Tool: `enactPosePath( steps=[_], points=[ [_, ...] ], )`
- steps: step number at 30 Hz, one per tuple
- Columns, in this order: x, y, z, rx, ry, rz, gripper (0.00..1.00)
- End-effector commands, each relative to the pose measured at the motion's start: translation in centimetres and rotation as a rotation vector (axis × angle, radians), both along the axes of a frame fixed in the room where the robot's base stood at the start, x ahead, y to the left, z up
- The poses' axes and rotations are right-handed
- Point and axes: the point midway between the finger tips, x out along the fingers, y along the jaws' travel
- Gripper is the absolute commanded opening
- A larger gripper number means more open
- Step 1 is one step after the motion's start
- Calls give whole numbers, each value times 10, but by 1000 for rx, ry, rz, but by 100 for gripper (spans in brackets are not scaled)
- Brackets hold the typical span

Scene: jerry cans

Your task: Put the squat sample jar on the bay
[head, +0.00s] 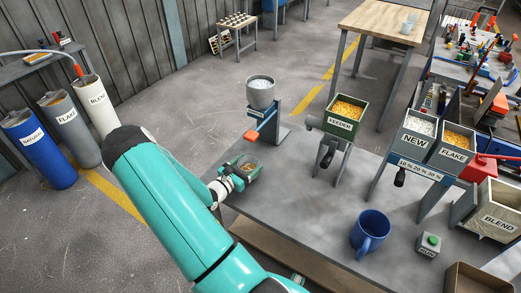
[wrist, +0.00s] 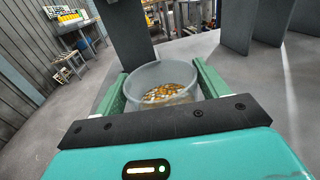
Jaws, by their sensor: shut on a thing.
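The squat sample jar (wrist: 165,76) is a short, wide, translucent cup with orange and white pellets inside. My gripper (head: 240,174) is shut on it, with one green finger on each side of the jar in the wrist view. In the head view the jar (head: 250,164) shows at the end of my teal arm, over the left part of the grey bench (head: 305,205), near the foot of a hopper stand. The jar looks roughly upright. I cannot tell whether its base touches the bench. No part of the bench is clearly marked as the bay.
A hopper (head: 261,92) with an orange lever stands just behind the jar. A green bin of orange pellets (head: 345,114) and the NEW (head: 415,137) and FLAKE (head: 452,150) bins stand to the right. A blue mug (head: 371,232) is nearer the front. The bench middle is clear.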

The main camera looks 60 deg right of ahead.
Motion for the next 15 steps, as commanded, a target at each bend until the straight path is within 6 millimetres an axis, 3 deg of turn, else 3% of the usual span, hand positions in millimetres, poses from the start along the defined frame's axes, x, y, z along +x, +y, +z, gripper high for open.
enactPosePath(
  steps=[6, 12, 15],
  points=[
    [33, 10, 6, -5, -1, 93, 45],
    [47, 13, 9, -6, -3, 129, 45],
    [46, 4, 9, -6, -3, 131, 45]
  ],
)
